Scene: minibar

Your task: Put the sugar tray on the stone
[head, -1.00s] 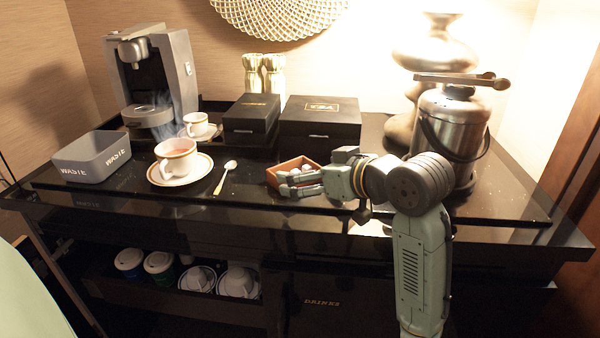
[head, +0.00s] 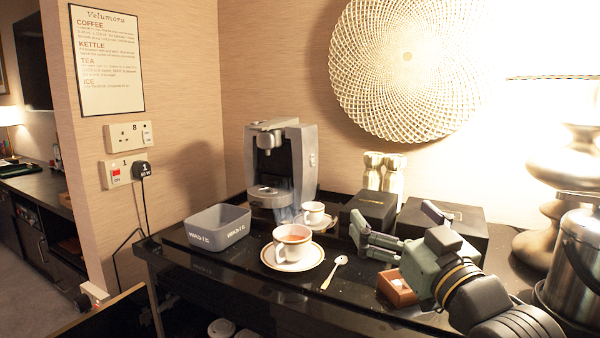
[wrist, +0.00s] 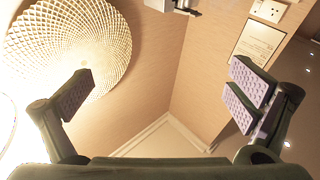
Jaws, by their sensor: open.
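The sugar tray, a small brown wooden box (head: 397,290), sits on the black counter at the right, partly hidden by my arm. Small pale pieces show inside it. My gripper (head: 397,222) is open and empty, raised above the counter, with its fingers pointing up and away over the tray. In the wrist view, my gripper (wrist: 160,95) has its two pads wide apart with only wall and decor beyond them. I cannot pick out a separate stone in these frames.
A white cup on a saucer (head: 270,258) and a spoon (head: 333,272) lie left of the tray. Black boxes (head: 374,205) stand behind it. A grey waste bin (head: 217,229) and coffee machine (head: 303,165) stand further left. A steel ice bucket (head: 578,255) is at right.

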